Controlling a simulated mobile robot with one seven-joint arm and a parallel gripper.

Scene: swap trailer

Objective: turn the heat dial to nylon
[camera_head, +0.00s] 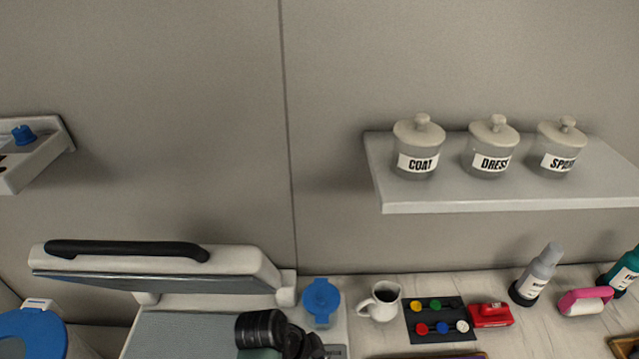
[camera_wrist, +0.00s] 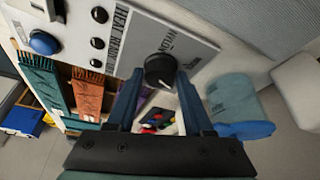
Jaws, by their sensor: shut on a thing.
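The heat dial (camera_wrist: 160,71) is a round black knob with a light pointer mark, on a light panel (camera_wrist: 195,45) lettered partly with "HEAT RANGE" in the wrist view. My gripper (camera_wrist: 160,75) has its two blue fingers on either side of the dial and is shut on it. The dial does not show in the head view, where dark parts of my arm cover the front of the press (camera_head: 160,262).
In the wrist view, several black buttons (camera_wrist: 97,42) and a blue knob (camera_wrist: 43,43) share the panel; a bluish container (camera_wrist: 235,100) stands to the right. In the head view, a white jug (camera_head: 381,303), button tray (camera_head: 440,337) and red object (camera_head: 490,315) crowd the counter under a jar shelf (camera_head: 500,203).

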